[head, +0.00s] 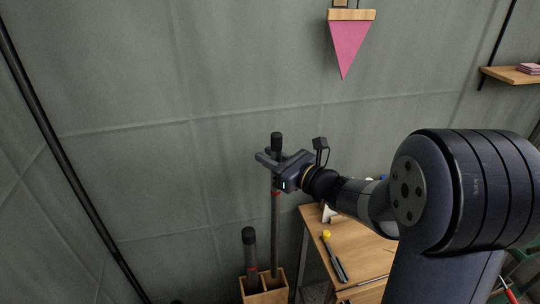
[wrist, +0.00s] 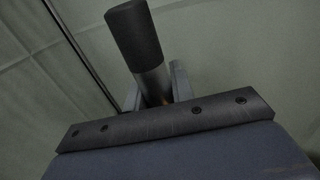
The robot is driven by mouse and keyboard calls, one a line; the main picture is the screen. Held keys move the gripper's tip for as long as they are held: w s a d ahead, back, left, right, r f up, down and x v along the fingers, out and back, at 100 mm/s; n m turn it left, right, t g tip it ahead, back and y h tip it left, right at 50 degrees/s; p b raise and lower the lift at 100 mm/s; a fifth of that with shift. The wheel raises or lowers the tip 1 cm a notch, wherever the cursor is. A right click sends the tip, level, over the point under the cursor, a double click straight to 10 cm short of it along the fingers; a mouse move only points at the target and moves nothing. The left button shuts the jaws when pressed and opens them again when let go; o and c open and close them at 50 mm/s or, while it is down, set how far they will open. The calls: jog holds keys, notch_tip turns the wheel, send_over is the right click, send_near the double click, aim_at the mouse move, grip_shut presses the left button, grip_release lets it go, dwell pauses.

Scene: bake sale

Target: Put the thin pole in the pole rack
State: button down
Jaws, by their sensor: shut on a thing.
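The thin pole (head: 275,230) is upright, with a black grip at its top and a red band partway down. My gripper (head: 271,160) is shut on it just below the black grip. In the wrist view the pole (wrist: 128,32) rises between the two fingers of my gripper (wrist: 155,90), leaning left in the picture. The pole rack (head: 265,297) is a wooden box at the bottom of the head view. The pole's lower end reaches the right part of the rack's opening; its tip is hidden, and I cannot tell how deep it sits.
A thicker pole with a black top (head: 249,240) stands in the rack's left part. A tent wall (head: 180,150) is behind. A pink pennant (head: 349,45) hangs above.

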notch_tip(320, 180, down, 28)
jog(key=b, duration=2.5)
jog(key=shift+f, duration=0.15)
dwell(1.9)
dwell(0.6)
jog(key=c, duration=1.1)
grip_release()
jog(key=shift+c, duration=0.2)
notch_tip(320, 180, up, 10)
jog(key=p, duration=0.3)
